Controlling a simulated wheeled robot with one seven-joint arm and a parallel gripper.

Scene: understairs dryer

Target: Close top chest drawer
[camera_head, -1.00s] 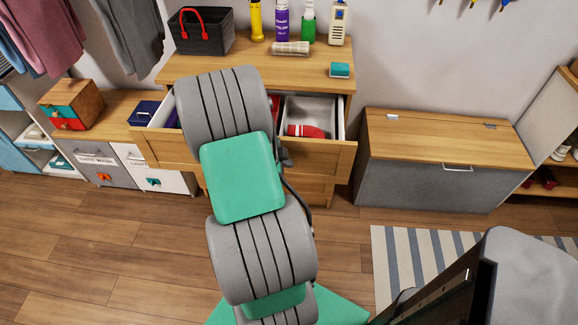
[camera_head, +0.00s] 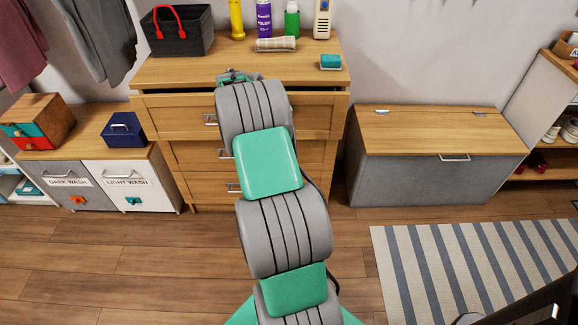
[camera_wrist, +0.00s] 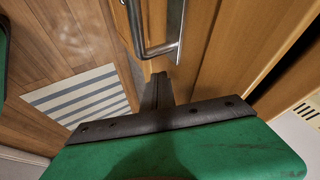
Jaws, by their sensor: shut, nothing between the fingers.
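The wooden chest (camera_head: 238,66) stands against the back wall. A metal handle (camera_head: 211,120) shows left of my arm. In the wrist view, my gripper (camera_wrist: 158,80) is shut and empty, its dark fingertips close to a wooden drawer front (camera_wrist: 212,45) beside a metal handle (camera_wrist: 153,48). I cannot tell whether the fingertips touch the wood. In the head view the fingers are hidden behind my arm.
A black basket (camera_head: 178,32), several bottles and a teal sponge (camera_head: 331,62) stand on the chest. A blue box (camera_head: 124,130) is on the laundry cabinet (camera_head: 82,150) to the left. A grey bench (camera_head: 435,178) stands right. The floor in front holds a striped rug (camera_head: 470,265).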

